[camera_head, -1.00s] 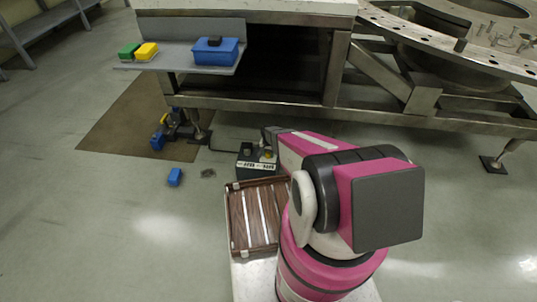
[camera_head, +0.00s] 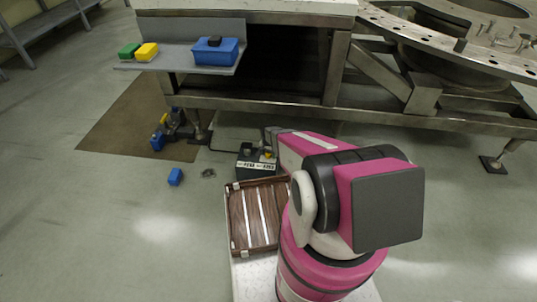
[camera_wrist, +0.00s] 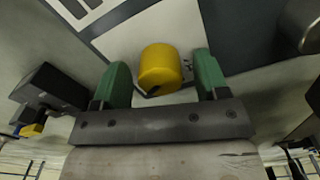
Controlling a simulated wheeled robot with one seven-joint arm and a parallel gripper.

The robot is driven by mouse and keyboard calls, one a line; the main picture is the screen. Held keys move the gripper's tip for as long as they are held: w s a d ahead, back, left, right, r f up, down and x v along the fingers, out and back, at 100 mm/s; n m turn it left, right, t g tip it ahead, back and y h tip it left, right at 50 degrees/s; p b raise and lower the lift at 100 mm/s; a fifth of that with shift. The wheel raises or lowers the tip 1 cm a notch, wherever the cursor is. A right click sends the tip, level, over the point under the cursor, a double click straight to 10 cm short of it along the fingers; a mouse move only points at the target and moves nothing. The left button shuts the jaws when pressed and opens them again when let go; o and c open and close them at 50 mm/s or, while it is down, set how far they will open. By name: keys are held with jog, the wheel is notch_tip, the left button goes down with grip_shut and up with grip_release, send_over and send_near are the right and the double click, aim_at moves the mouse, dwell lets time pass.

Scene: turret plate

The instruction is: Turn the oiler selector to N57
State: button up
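The oiler is a dark box (camera_head: 257,170) with a pale label strip, on the floor just beyond the wooden tray; the strip's letters are too small to read. In the wrist view its selector seems to be a round yellow knob (camera_wrist: 160,68) against a white label panel (camera_wrist: 140,30) with dark marks, which I cannot read. My gripper (camera_wrist: 162,62) has green fingers, one on each side of the knob, with a visible gap on both sides. It is open and holds nothing. In the head view my pink arm hides part of the oiler.
A wooden slatted tray (camera_head: 257,218) lies in front of the oiler. A steel frame (camera_head: 300,108) stands behind it. A blue block (camera_head: 175,177) lies on the open floor left.

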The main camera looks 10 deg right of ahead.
jog(key=shift+r, duration=0.1)
notch_tip(320, 180, up, 11)
jog(key=shift+f, duration=0.2)
dwell(0.4)
jog(key=s+r+n, duration=0.3)
jog(key=s+r, duration=0.7)
jog(key=r, duration=0.4)
jog(key=s+r+n, duration=0.3)
jog(key=s+r, duration=0.8)
jog(key=r, duration=0.3)
jog(key=shift+s+r+n, duration=0.15)
jog(key=shift+r+n, duration=0.2)
jog(key=shift+n, duration=0.05)
